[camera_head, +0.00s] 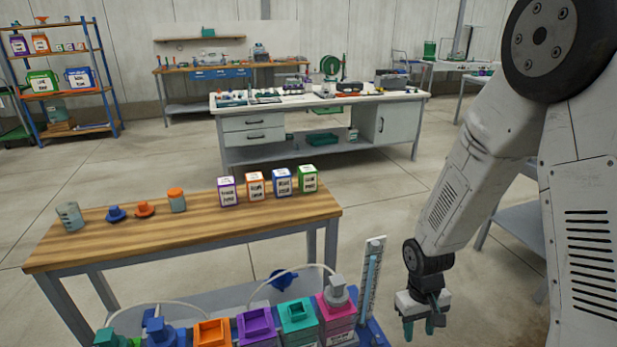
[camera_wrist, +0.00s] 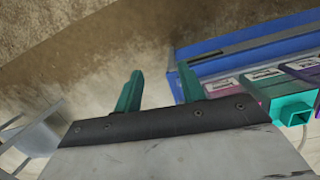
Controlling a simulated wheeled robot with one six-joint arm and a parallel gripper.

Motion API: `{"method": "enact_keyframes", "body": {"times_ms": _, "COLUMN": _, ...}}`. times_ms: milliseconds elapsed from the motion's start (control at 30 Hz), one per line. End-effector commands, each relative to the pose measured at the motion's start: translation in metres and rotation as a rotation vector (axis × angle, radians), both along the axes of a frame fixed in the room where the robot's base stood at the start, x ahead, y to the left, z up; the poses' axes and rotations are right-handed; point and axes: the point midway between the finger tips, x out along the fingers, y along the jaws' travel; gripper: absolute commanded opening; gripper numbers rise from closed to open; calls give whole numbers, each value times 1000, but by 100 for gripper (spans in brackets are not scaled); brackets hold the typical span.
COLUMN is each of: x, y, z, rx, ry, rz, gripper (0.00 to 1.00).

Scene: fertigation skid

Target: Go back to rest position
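My gripper (camera_head: 422,326) hangs at the lower right in the head view, pointing down, to the right of the fertigation skid (camera_head: 367,335) and apart from it. In the wrist view its two green fingers (camera_wrist: 133,92) stand spread with bare floor between them. The gripper is open and empty. The skid holds a row of tanks with coloured square tops, including an orange top (camera_head: 212,332), a purple top (camera_head: 257,324), a teal top (camera_head: 297,314) and a pink tank (camera_head: 336,312). A clear upright tube (camera_head: 371,275) stands at the skid's right end.
A wooden table (camera_head: 150,245) behind the skid bears several labelled boxes (camera_head: 282,182), a grey jar (camera_head: 69,216), an orange-capped jar (camera_head: 177,200), and blue (camera_head: 116,213) and orange (camera_head: 145,209) caps. A white workbench (camera_head: 320,105) stands farther back. A shelf (camera_head: 62,80) is at left. Floor between is clear.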

Motion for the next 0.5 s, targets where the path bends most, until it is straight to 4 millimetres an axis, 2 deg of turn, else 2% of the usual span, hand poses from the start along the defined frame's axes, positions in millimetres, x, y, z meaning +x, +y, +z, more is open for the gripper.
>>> {"method": "enact_keyframes", "body": {"times_ms": 33, "x": -5, "y": -2, "z": 26, "rx": -6, "ry": 7, "rz": -17, "gripper": 40}}
{"method": "enact_keyframes", "body": {"times_ms": 200, "x": -34, "y": -8, "z": 100, "rx": -18, "ry": 51, "rz": -69, "gripper": 40}}
{"method": "enact_keyframes", "body": {"times_ms": 500, "x": -97, "y": -10, "z": 207, "rx": 0, "ry": 57, "rz": -141, "gripper": 40}}
